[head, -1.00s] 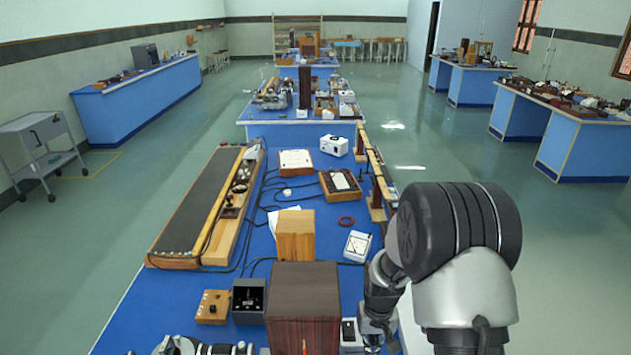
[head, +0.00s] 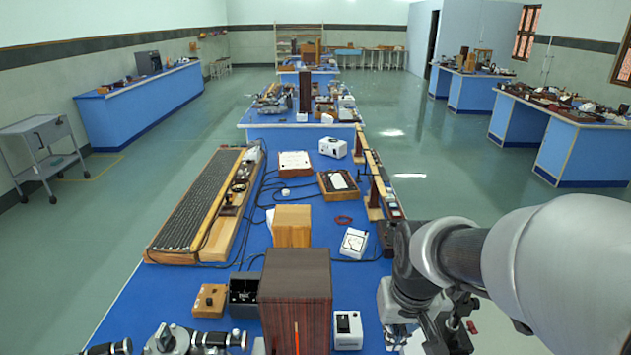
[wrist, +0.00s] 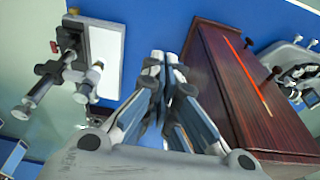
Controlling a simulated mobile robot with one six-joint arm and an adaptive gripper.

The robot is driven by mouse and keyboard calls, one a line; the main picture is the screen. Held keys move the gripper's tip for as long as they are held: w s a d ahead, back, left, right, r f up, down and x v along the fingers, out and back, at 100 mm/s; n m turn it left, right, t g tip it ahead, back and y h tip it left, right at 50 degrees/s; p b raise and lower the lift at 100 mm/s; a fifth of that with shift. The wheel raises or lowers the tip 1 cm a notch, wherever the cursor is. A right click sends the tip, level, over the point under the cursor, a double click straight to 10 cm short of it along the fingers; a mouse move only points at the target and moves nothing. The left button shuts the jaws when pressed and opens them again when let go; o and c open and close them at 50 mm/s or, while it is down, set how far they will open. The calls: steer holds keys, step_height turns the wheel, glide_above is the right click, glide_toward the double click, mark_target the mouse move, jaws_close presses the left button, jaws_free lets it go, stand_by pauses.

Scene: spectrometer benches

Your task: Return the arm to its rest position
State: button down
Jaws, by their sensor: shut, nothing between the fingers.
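My arm reaches in from the right side of the head view, over the right edge of the blue bench (head: 130,300). My gripper (wrist: 162,62) points down the middle of the wrist view. Its fingers are together with nothing visible between them. In the wrist view, a dark red wooden box (wrist: 240,95) stands close to the right of the fingers. The same box shows in the head view (head: 295,300), left of my arm. In the head view my wrist and gripper are low and partly cut off by the bottom edge.
A white meter box (head: 347,330) stands between the wooden box and my arm. A metal instrument with knobs (wrist: 60,75) lies left of the gripper in the wrist view. A light wooden block (head: 292,226) and a long grooved track (head: 205,200) lie further back.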

steer(key=s+r+t+b, duration=0.1)
steer(key=s+r, duration=0.1)
steer(key=s, duration=0.6)
steer(key=s+r+t+b, duration=0.1)
steer(key=s+r, duration=0.2)
steer(key=s, duration=0.5)
steer(key=shift+b, duration=0.3)
